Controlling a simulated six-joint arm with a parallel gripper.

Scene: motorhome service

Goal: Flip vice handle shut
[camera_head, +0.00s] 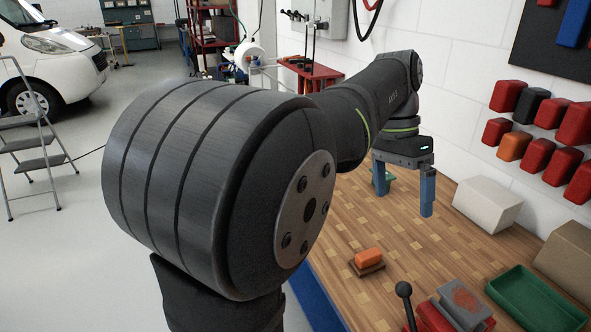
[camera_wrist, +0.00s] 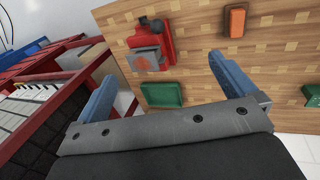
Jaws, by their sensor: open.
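A small red and grey vice (camera_head: 432,315) sits at the near end of the wooden workbench, cut off by the bottom edge of the head view. Its dark handle with a round black knob (camera_head: 404,289) stands up at its left side. The vice (camera_wrist: 166,40) also shows at the top of the wrist view, with a dark knob (camera_wrist: 144,20) at its upper left. My gripper (camera_head: 404,192) hangs over the farther part of the bench, well apart from the vice. Its two blue fingers (camera_wrist: 162,66) are spread wide with nothing between them.
An orange block (camera_head: 368,257) lies on a small brown base on the bench. A green tray (camera_head: 535,302) is right of the vice. White (camera_head: 487,205) and tan (camera_head: 568,255) boxes line the wall below red bins (camera_head: 497,131).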

